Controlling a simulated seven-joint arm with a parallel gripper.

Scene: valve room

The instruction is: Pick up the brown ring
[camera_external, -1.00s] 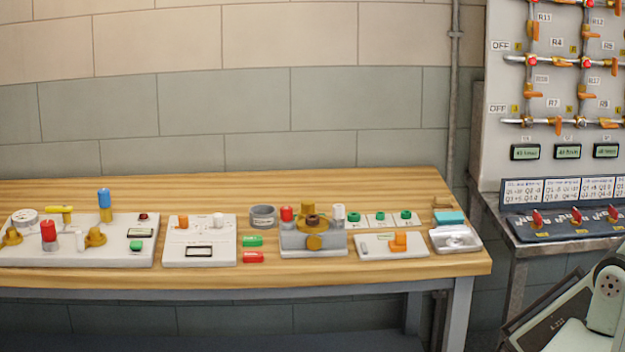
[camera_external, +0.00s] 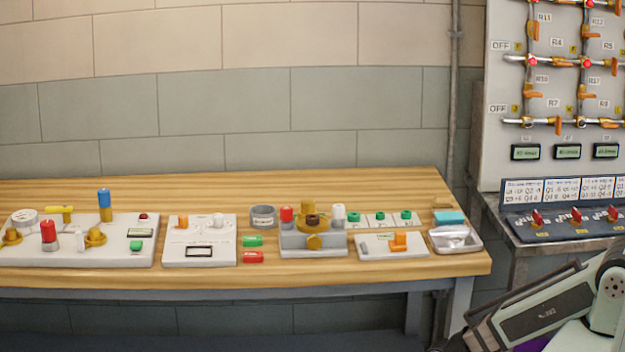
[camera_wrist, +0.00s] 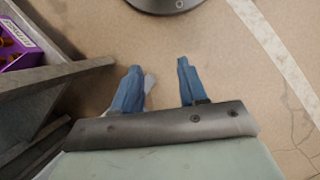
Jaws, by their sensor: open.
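A small brown ring (camera_external: 312,220) sits in the middle of a brass-coloured fitting on a grey block (camera_external: 312,242) on the wooden table, in the external view. My gripper (camera_wrist: 158,78) shows in the wrist view with two blue fingers apart and nothing between them. It points at bare tan floor, away from the table top. In the external view my arm is at the lower right and the gripper itself is out of frame. The brown ring does not show clearly in the wrist view.
The wooden table (camera_external: 130,281) holds several panels with knobs, a grey cup (camera_external: 263,217) and a metal tray (camera_external: 456,240). A valve board (camera_external: 505,80) stands at the right. The wrist view shows a purple box (camera_wrist: 30,42) with brownish contents and a grey ledge (camera_wrist: 60,78).

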